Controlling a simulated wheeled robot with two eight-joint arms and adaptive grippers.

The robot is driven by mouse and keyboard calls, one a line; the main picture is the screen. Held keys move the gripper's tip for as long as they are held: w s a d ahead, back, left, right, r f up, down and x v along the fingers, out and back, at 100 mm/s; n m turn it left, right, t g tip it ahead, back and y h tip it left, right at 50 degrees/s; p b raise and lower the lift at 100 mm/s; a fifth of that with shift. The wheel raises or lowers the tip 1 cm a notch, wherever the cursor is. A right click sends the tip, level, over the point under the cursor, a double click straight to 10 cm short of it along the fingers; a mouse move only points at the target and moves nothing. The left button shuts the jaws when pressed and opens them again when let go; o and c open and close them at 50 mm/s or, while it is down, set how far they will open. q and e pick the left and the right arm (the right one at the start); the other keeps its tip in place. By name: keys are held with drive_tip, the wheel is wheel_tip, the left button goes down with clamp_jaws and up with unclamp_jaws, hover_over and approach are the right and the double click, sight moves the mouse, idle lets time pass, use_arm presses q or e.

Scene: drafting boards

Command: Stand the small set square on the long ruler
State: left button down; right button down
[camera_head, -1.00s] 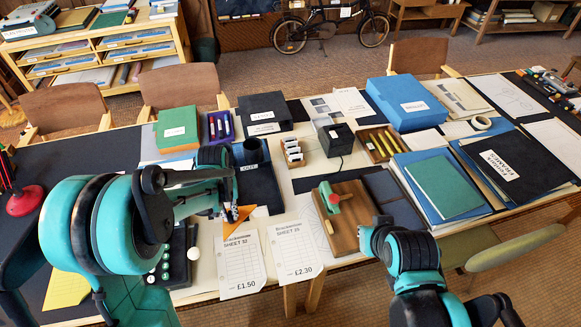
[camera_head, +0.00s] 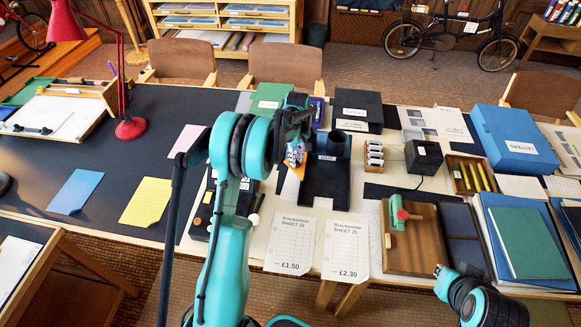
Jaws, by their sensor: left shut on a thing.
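My left gripper (camera_head: 294,146) is shut on a small orange set square (camera_head: 299,169). It holds the set square near the middle of the table, left of a dark stand (camera_head: 326,182). My fingers and wrist hide much of the set square, and I cannot tell its exact tilt. I cannot pick out the long ruler with certainty.
A red lamp (camera_head: 131,128) and a drawing board (camera_head: 62,114) stand at the left. Blue (camera_head: 76,191) and yellow (camera_head: 146,201) sheets lie on dark, mostly clear table. Price sheets (camera_head: 291,241), a wooden board (camera_head: 412,248) and a blue box (camera_head: 515,138) are to the right.

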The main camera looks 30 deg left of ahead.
use_arm(q)
drive_tip(key=b, duration=0.1)
hover_over(287, 171)
wheel_tip(287, 171, down, 3)
drive_tip(key=shift+r, duration=0.1)
drive_tip(key=shift+f+b, duration=0.85)
drive_tip(key=shift+f, duration=1.05)
drive_tip(key=shift+f, duration=0.15)
drive_tip(key=c, duration=1.5)
unclamp_jaws()
drive_tip(key=shift+c, duration=0.2)
